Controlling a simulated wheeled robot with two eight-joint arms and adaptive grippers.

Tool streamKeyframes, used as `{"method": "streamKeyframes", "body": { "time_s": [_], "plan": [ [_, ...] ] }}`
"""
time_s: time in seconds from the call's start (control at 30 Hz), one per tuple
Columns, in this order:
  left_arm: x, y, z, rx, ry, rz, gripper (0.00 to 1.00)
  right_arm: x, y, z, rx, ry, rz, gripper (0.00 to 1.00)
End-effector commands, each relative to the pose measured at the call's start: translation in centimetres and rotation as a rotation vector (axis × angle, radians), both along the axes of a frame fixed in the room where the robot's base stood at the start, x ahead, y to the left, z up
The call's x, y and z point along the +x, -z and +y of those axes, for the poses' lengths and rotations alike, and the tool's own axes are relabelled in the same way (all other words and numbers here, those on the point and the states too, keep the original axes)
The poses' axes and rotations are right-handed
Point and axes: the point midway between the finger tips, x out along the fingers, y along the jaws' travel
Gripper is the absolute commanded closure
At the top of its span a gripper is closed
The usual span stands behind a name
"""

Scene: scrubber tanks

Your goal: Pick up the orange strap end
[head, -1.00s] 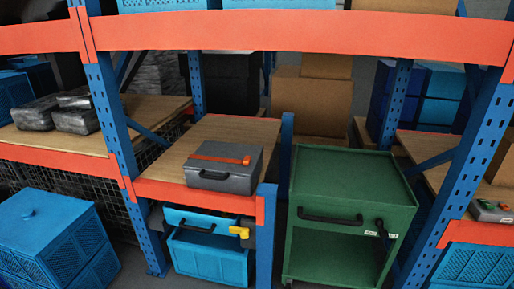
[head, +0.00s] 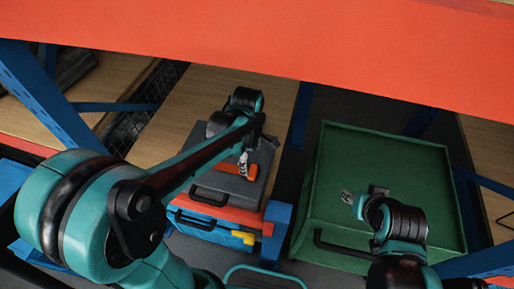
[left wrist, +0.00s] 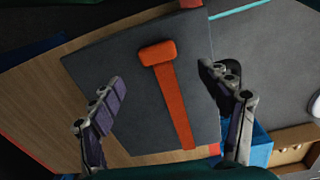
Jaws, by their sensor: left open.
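The orange strap (left wrist: 176,105) lies across the lid of a dark grey case (left wrist: 95,60). Its thicker block-shaped end (left wrist: 158,52) shows in the left wrist view. My left gripper (left wrist: 162,80) is open, with one finger on each side of the strap; neither touches it in this view. In the head view my left gripper (head: 243,165) is over the case, and it and the arm hide part of the strap (head: 251,172). My right gripper (head: 349,198) is over the green cart; its fingers are too small to read.
The grey case sits on a wooden shelf (head: 270,88) with an orange front beam. A blue crate (head: 205,229) is below it. The green cart (head: 400,165) stands at right. A large orange beam (head: 300,45) crosses overhead, and blue uprights flank the shelf.

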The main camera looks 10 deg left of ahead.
Motion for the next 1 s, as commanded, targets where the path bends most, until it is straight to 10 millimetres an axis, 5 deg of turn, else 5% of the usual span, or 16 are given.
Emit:
{"method": "streamKeyframes", "body": {
  "time_s": [0.17,0.67,0.97,1.0],
  "plan": [
    [0.5,0.7,-0.3,0.003,-0.090,0.035,0.22,0.0,-0.6,0.0,0.000,0.000,0.001,0.60],
    [0.4,7.5,-0.5,0.003,-0.093,0.035,0.22,0.0,1.8,0.0,0.000,0.000,0.000,0.60],
    [0.4,7.9,-0.5,0.003,-0.093,0.034,0.22,0.0,1.7,0.0,0.000,0.000,0.000,0.60],
    [0.4,7.9,-0.5,0.003,-0.093,0.034,0.30,0.0,1.7,0.0,0.000,0.000,0.000,0.60]
  ]
}}
